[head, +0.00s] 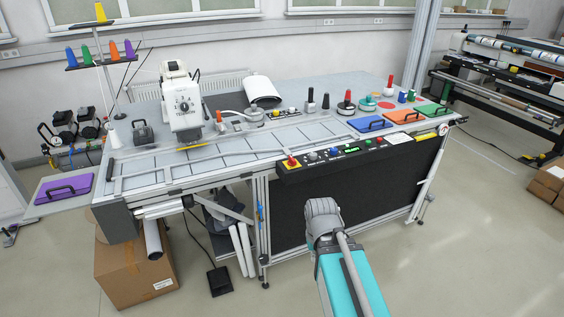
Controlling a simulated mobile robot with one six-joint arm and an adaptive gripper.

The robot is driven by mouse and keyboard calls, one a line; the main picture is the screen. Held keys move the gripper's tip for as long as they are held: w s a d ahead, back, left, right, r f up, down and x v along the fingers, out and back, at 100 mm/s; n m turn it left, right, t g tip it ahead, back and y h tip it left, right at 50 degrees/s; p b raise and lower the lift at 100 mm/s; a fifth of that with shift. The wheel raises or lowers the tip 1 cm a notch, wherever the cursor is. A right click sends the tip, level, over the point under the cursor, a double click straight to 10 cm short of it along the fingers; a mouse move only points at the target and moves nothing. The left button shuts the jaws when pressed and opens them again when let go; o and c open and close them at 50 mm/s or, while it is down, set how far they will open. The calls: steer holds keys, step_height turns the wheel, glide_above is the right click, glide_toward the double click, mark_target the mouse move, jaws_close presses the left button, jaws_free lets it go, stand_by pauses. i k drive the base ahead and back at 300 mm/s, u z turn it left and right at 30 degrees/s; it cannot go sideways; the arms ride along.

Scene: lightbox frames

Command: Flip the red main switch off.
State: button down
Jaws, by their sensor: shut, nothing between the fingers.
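The red main switch (291,161) is a red knob on a yellow base. It sits at the left end of the black control panel (340,157) on the front edge of the workbench. Its handle is too small to tell which way it is turned. My arm, teal and grey, rises from the bottom of the head view, its grey joint in front of the bench, below and right of the switch. My gripper does not show. Nothing is seen touching the switch.
The panel also carries a small green-lit display (351,150) and several buttons. The workbench (240,150) holds a white machine (183,105) and coloured platens. A cardboard box (135,268) and a black foot pedal (219,281) are on the floor at left.

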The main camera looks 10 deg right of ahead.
mark_target(291, 162)
steer(key=u, duration=0.05)
steer(key=i, duration=0.9)
steer(key=z, duration=0.1)
